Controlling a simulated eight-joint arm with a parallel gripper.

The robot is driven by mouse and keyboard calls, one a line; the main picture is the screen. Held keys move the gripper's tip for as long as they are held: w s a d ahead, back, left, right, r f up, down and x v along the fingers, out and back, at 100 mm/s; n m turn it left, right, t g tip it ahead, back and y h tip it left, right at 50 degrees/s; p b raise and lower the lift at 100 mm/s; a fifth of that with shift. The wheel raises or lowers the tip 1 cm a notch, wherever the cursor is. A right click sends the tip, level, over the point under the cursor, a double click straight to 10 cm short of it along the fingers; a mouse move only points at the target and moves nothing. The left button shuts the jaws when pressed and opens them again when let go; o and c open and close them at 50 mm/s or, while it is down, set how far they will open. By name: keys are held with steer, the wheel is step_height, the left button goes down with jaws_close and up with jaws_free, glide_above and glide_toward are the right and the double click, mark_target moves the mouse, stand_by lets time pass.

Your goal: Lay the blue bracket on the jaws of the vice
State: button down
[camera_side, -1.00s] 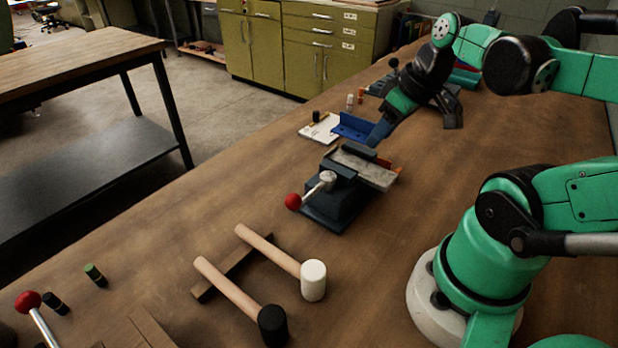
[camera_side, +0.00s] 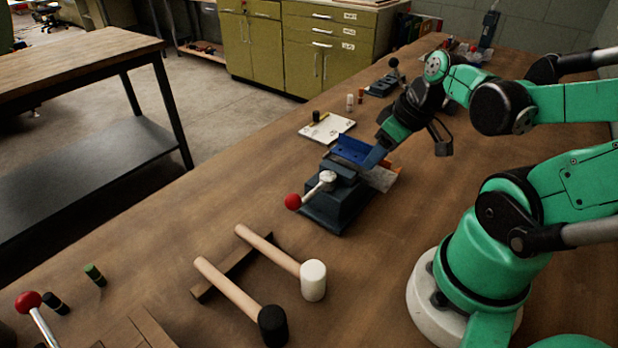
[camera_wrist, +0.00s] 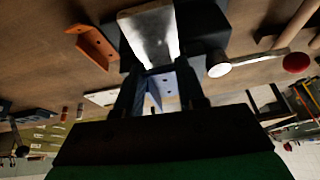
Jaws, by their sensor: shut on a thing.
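The blue bracket (camera_side: 352,150) is an angled piece with small holes, seen just above the vice in the side view. My gripper (camera_side: 374,158) is shut on its right end, and the arm comes in from the upper right. The vice (camera_side: 335,207) is dark blue-grey with a red-knobbed handle; its jaws are partly hidden by the bracket. I cannot tell whether the bracket touches the jaws.
An orange bracket (camera_wrist: 94,45) lies beside the vice. A white pad (camera_side: 328,128) lies behind it with small bottles close by. Two mallets (camera_side: 270,250) rest on a wooden bar in front.

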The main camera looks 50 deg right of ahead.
steer(key=shift+f, duration=0.7)
steer(key=shift+c, duration=2.2)
jaws_free()
steer(key=shift+v, duration=2.7)
steer(key=shift+t, duration=0.4)
steer(key=w+a, duration=0.1)
steer(key=w, duration=0.1)
steer(key=w+a, duration=0.2)
steer(key=shift+w+a+r, duration=0.1)
steer(key=shift+w+a, duration=0.05)
steer(key=shift+a, duration=0.2)
steer(key=w+a+t, duration=0.1)
steer(key=w+a, duration=0.3)
steer(key=a, duration=0.2)
steer(key=shift+r+n+t, duration=0.3)
steer(key=shift+r+t, duration=0.1)
